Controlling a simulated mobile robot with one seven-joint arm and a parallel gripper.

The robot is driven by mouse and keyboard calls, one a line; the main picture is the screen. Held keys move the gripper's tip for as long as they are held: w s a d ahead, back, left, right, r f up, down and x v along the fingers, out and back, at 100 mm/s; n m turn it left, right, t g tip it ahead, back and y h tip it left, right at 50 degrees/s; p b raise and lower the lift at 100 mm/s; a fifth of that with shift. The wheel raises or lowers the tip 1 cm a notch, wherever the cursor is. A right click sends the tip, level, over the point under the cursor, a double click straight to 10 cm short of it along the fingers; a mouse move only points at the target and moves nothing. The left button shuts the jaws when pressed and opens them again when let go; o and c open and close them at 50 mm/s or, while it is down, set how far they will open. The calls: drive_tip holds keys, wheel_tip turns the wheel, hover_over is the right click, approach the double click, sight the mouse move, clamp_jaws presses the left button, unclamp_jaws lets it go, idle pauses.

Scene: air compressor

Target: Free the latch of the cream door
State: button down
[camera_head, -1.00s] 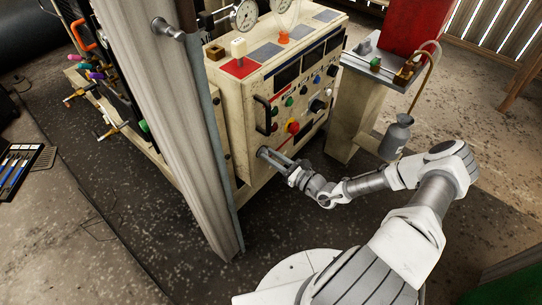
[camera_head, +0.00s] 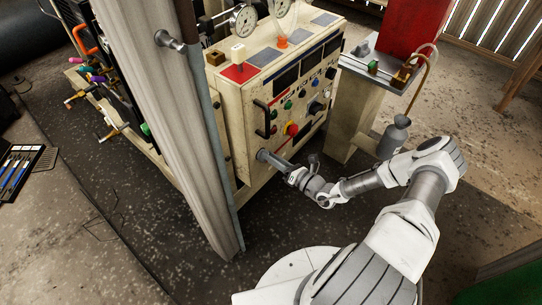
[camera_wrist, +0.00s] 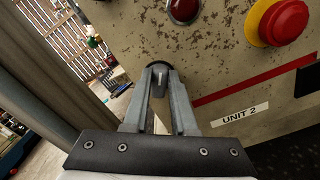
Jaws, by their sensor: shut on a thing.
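The cream door (camera_head: 299,140) is the front panel of the compressor cabinet. It appears closed and carries a black handle (camera_head: 261,119), several buttons and a red-and-yellow stop knob (camera_head: 291,129). The latch is a small dark grey knob (camera_wrist: 159,80) low on the door's left side. My gripper (camera_head: 266,156) reaches it from the lower right. In the wrist view my gripper (camera_wrist: 160,74) has its fingers shut on the latch, one on each side. The fingers hide part of it, and I cannot tell whether it is freed.
A pale upright post (camera_head: 178,130) stands just left of the door. A cream pedestal (camera_head: 352,125) with a grey bottle (camera_head: 395,136) stands to the right, near my arm. Open floor lies in front of the cabinet. A tool tray (camera_head: 20,168) lies at the far left.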

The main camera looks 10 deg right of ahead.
drive_tip(key=m, duration=0.7)
drive_tip(key=f+m, duration=0.1)
drive_tip(key=m, duration=0.3)
drive_tip(key=shift+w+d, duration=0.15)
drive_tip(key=shift+m, duration=0.3)
drive_tip(key=c, duration=0.7)
unclamp_jaws()
drive_tip(key=shift+d, duration=0.1)
drive_tip(key=p+v, duration=0.2)
drive_tip(key=v, duration=1.5)
drive_tip(key=shift+r, duration=0.1)
